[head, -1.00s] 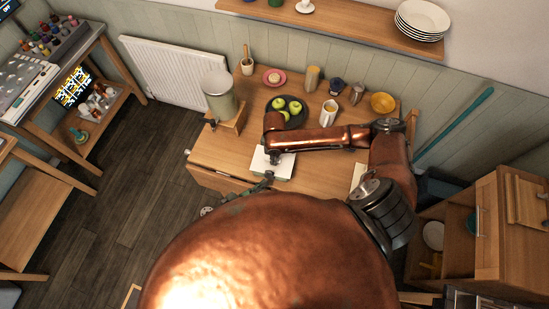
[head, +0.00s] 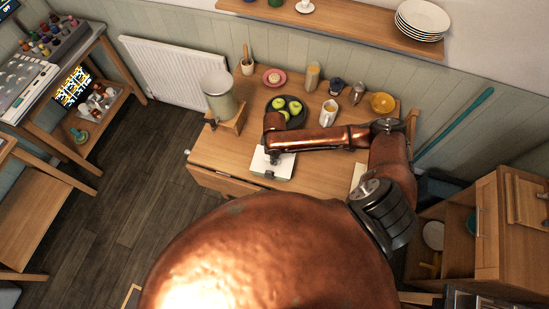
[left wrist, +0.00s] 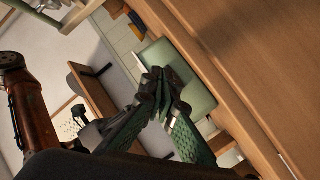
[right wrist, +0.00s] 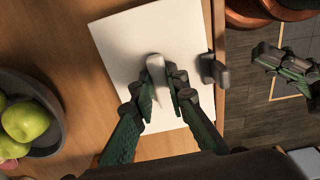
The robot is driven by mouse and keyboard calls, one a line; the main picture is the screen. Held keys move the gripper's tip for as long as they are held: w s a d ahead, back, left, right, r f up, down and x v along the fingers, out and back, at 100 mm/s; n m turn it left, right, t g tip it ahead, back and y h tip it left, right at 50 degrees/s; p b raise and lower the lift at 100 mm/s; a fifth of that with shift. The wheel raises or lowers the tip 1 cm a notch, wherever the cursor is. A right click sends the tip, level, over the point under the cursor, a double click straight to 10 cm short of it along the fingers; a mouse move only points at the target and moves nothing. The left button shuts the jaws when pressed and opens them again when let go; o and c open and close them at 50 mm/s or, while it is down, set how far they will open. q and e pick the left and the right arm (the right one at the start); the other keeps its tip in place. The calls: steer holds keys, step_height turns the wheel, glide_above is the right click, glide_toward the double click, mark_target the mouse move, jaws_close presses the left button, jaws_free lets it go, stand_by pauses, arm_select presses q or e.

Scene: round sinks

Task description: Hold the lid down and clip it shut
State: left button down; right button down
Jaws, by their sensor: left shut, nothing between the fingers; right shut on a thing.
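The box (head: 285,172) has pale green sides and a white lid (head: 260,160), and sits near the table's front edge. The lid lies flat on it, as the right wrist view also shows (right wrist: 120,45). My right gripper (right wrist: 163,80) is shut on the lid's pale handle (right wrist: 155,64). A grey clip (right wrist: 213,68) is at the lid's front edge; whether it is fastened I cannot tell. My left gripper (right wrist: 268,60) is shut and empty, apart from the clip, beyond the table edge. It also shows in the left wrist view (left wrist: 165,78) but is hidden in the head view.
A dispenser on a wooden stand (head: 228,122) is at the table's left end. Open floor (head: 125,200) lies left of the table.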

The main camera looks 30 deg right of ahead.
steer(key=shift+s+f, duration=0.1)
arm_select(q)
steer(key=s+a, duration=0.3)
steer(key=shift+f, duration=0.2)
stand_by(0.5)
arm_select(e)
steer(key=c, duration=1.9)
jaws_free()
steer(key=shift+o, duration=0.4)
